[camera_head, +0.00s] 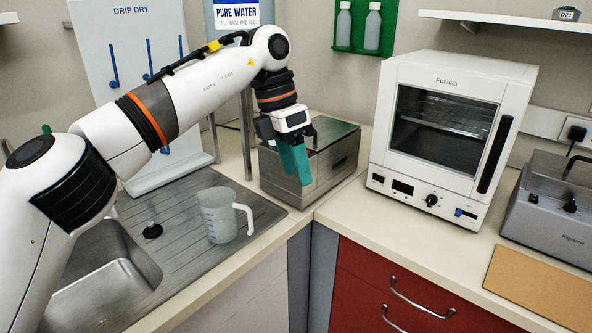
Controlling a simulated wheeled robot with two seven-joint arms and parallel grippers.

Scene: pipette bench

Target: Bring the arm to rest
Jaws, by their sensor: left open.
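My left arm comes in from the left and reaches over the sink side of the bench. My left gripper (294,178) has green fingers pointing down, in front of the steel box at the corner. The fingers overlap each other in this view, and I see nothing held between them. The gripper is open. A clear measuring jug (218,214) with a white handle stands upright on the drainboard, left of and below the gripper, apart from it. My right gripper is not in view.
A steel box (335,163) stands in the corner behind the gripper. A white oven (438,130) stands to its right, and a grey device (550,215) stands at the far right. The sink (100,265) is at lower left. The counter in front of the oven (400,222) is clear.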

